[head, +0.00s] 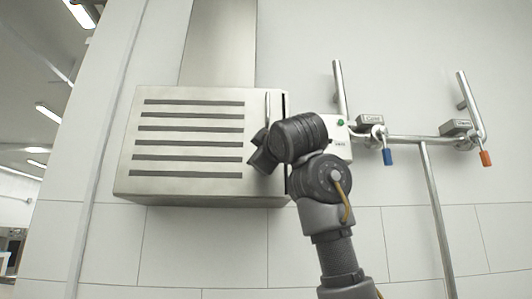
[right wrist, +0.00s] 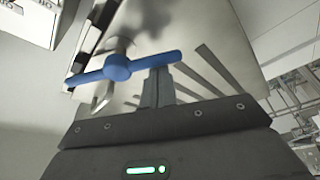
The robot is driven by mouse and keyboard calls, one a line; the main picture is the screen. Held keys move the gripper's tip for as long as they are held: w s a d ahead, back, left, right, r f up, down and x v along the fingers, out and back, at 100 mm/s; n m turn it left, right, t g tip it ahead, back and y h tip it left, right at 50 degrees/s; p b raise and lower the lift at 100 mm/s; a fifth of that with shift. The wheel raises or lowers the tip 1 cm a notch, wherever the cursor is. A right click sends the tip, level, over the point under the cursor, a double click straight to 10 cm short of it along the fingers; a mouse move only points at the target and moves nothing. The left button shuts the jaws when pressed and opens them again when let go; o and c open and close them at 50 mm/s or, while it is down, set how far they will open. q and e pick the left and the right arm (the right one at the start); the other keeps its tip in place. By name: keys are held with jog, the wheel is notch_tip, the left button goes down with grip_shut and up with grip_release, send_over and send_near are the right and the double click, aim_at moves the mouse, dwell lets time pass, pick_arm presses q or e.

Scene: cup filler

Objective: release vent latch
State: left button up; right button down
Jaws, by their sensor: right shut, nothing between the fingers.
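The vent (head: 190,192) is a steel box with dark horizontal slots, fixed to the wall at left of centre in the head view. In the right wrist view a blue handle (right wrist: 118,67), which looks like the vent latch, sits on a metal stem in front of the slotted face. My right gripper (right wrist: 158,78) is shut and empty. Its fingertips overlap the right arm of the blue handle in the picture; I cannot tell whether they touch. In the head view my right arm hides the handle and the fingertips. My left gripper is not in view.
A duct (head: 218,45) rises from the vent. To its right, a pale box with a green light (head: 341,123) is on the wall. Pipes carry a blue-handled valve (head: 387,157) and an orange-handled valve (head: 486,158). The wall below the vent is clear.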

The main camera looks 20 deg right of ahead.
aim_at(247, 143)
dwell(0.7)
jog(key=a+r+p, duration=0.2)
jog(key=a+p, duration=0.1)
jog(key=s+f+b, duration=0.1)
jog(key=s+b, duration=0.5)
jog(key=s, duration=0.3)
jog(key=shift+f+b, duration=0.3)
jog(key=shift+f, duration=0.1)
jog(key=shift+d, duration=0.1)
